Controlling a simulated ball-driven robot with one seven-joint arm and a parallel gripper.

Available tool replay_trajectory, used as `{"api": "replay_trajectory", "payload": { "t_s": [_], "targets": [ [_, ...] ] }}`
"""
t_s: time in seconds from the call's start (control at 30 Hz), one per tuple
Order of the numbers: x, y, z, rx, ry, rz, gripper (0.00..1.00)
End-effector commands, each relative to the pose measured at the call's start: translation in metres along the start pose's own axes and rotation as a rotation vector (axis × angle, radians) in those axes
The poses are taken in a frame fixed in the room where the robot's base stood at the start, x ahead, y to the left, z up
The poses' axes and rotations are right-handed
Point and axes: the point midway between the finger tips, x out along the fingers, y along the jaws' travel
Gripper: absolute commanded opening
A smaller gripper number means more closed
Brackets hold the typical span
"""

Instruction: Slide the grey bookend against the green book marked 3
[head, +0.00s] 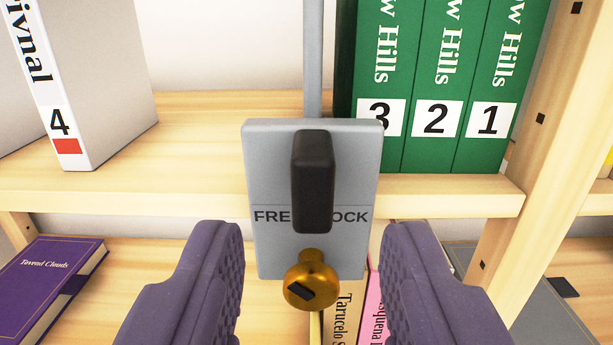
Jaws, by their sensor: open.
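The grey bookend (262,160) stands at the front of the upper shelf, with a dark handle (313,180) and a brass knob (311,280) on its front plate. Lettering on the plate is partly hidden by the handle. Its thin upright (313,60) rises behind the plate. The green book marked 3 (372,60) stands to the right, its label partly covered by the plate. A narrow gap shows between the upright and this book. My gripper (315,270) is open, its purple fingers to the left and right of the plate's lower part, apart from the knob.
Green books marked 2 (436,60) and 1 (495,60) stand right of book 3, beside a wooden post (560,100). A white book marked 4 (100,70) stands at left. Bare upper shelf (190,150) lies between it and the bookend. A purple book (45,285) lies below.

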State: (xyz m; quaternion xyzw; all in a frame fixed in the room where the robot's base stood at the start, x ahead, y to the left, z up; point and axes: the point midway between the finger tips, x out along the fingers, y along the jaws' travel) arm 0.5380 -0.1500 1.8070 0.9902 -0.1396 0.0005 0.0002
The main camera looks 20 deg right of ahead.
Motion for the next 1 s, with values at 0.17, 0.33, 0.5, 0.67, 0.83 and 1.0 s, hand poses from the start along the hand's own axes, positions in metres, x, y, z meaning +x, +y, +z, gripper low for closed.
{"api": "replay_trajectory", "payload": {
  "t_s": [0.17, 0.33, 0.5, 0.67, 0.83, 1.0],
  "targets": [
    [0.033, 0.000, -0.002, 0.001, -0.002, 0.000, 0.45],
    [0.052, 0.000, -0.002, 0.001, 0.000, 0.000, 0.45],
    [0.056, 0.000, 0.000, 0.000, 0.000, 0.000, 0.45],
    [0.056, 0.000, 0.000, 0.000, 0.000, 0.000, 0.40],
    [0.056, 0.000, 0.000, 0.000, 0.000, 0.000, 0.01],
    [0.056, 0.000, 0.000, 0.000, 0.000, 0.000, 0.00]
  ]
}}
